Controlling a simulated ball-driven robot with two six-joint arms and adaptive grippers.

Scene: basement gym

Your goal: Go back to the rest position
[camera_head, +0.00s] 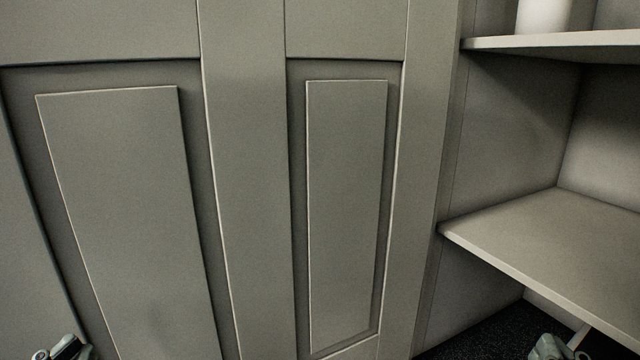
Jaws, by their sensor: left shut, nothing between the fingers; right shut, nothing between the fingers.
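My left gripper (66,349) shows only in part at the bottom left edge of the head view, in front of the panelled door. My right gripper (556,347) shows in part at the bottom right edge, by the underside of the lower shelf. Both look shut, with nothing held in them. The rest of both grippers and both arms is cut off by the bottom of the picture.
A grey panelled door (245,200) fills the left and middle of the view. To its right are an empty lower shelf (560,245) and an upper shelf (560,41) with a white object (543,15) on it. Dark floor (475,338) shows below.

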